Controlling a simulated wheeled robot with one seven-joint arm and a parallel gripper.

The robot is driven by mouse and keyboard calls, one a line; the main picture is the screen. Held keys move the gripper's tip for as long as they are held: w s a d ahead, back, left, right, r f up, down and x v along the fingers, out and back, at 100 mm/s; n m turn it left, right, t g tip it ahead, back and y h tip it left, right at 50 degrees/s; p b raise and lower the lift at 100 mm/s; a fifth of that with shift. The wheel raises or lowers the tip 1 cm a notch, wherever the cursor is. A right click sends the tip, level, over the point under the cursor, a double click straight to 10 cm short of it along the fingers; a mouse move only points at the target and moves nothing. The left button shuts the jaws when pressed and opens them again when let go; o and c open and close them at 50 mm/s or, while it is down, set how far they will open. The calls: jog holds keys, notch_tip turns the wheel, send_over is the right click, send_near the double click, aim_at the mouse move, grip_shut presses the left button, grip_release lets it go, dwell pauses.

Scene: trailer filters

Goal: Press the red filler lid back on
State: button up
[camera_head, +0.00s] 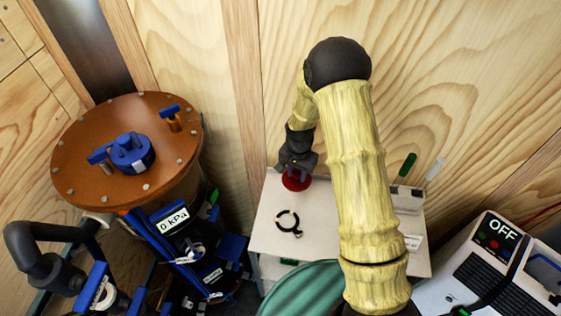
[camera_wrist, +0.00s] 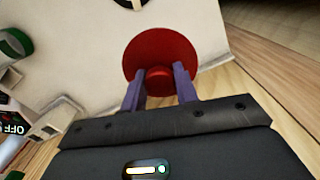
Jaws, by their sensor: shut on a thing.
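The red filler lid (camera_head: 296,181) is a round disc with a small knob, at the back left of a pale bench top. In the wrist view the lid (camera_wrist: 160,55) fills the upper middle, and its knob is between my two purple fingers. My gripper (camera_wrist: 159,88) is shut on that knob. In the head view my gripper (camera_head: 297,165) reaches down over the lid from above. I cannot tell whether the lid rests on the surface or hangs just above it.
A brown-topped vessel (camera_head: 75,165) with blue fittings stands left. A grey unit marked OFF (camera_head: 501,236) stands right. Wooden walls close off the back.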

jog(key=s+d+f+n, duration=0.1)
jog(key=d+n, duration=0.1)
jog(key=d, duration=0.1)
jog(key=s+d+f+n, duration=0.1)
jog(key=d+f, duration=0.1)
jog(key=d, duration=0.1)
jog(key=s+d+f+n, duration=0.1)
jog(key=d+f+n, duration=0.1)
jog(key=d, duration=0.1)
jog(key=shift+s+f+n, duration=0.15)
jog(key=shift+n, duration=0.15)
jog(key=shift+a, duration=0.15)
